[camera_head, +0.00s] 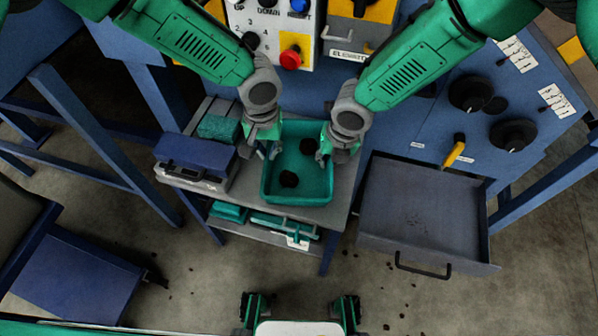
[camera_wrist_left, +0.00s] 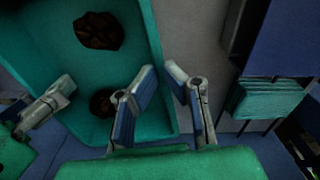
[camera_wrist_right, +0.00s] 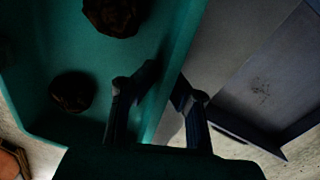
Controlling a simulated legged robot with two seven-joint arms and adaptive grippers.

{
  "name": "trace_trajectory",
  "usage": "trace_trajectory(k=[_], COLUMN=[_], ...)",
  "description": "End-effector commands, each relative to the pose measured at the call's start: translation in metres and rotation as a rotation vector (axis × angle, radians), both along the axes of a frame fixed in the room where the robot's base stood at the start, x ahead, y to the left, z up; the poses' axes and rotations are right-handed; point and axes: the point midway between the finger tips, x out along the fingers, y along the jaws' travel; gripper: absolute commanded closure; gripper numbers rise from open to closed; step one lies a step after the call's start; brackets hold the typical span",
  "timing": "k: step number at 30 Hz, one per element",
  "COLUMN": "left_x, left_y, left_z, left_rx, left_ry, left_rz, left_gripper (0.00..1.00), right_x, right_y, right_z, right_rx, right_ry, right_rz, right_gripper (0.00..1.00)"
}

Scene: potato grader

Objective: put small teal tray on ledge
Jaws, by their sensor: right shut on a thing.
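A teal tray (camera_head: 298,197) sits on a grey shelf with two dark, potato-like lumps in it. My left gripper (camera_head: 268,150) is at its left wall. In the left wrist view (camera_wrist_left: 160,80) its fingers stand apart, one over the inside of the tray and one outside. My right gripper (camera_head: 328,154) is shut on the tray's right wall; in the right wrist view (camera_wrist_right: 165,90) one finger is inside and one outside. Another smaller teal block or tray (camera_head: 219,128) lies at the shelf's left. I cannot tell which surface is the ledge.
A blue-topped scale-like box (camera_head: 195,152) stands on the shelf's left. A grey open drawer (camera_head: 420,205) with a black handle juts out at right. Teal items (camera_head: 285,224) lie on a lower shelf. A panel with a red button (camera_head: 291,58) is behind. Dark bits litter the floor.

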Motion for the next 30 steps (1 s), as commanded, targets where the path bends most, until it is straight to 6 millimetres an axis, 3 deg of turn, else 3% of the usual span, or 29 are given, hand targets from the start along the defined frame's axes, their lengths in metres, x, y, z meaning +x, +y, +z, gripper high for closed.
trace_trajectory(k=[5, 7, 8, 19, 23, 30], left_x=[0.001, 0.001, 0.001, 0.001, 0.002, 0.003], left_y=[0.000, 0.000, 0.000, 0.000, 0.000, 0.000], left_z=[-0.014, -0.012, -0.012, -0.008, 0.009, 0.061], left_rx=[-0.001, 0.000, 0.000, 0.000, 0.001, 0.000], left_ry=[-0.003, -0.003, -0.002, -0.002, -0.004, -0.007], left_rz=[0.000, 0.000, 0.000, 0.000, 0.000, 0.000], left_gripper=[1.00, 0.77, 0.74, 0.74, 0.74, 0.74], right_x=[-0.001, -0.001, -0.001, 0.000, 0.000, 0.000], right_y=[0.000, 0.000, 0.000, 0.000, 0.000, 0.000], right_z=[-0.015, -0.013, -0.012, -0.012, -0.012, -0.012], right_rx=[0.000, 0.000, 0.000, 0.000, 0.000, 0.000], right_ry=[0.001, 0.001, 0.002, 0.001, 0.000, 0.000], right_rz=[0.004, 0.004, 0.003, 0.001, 0.001, 0.001], right_gripper=[1.00, 0.77, 0.73, 0.73, 0.73, 0.73])
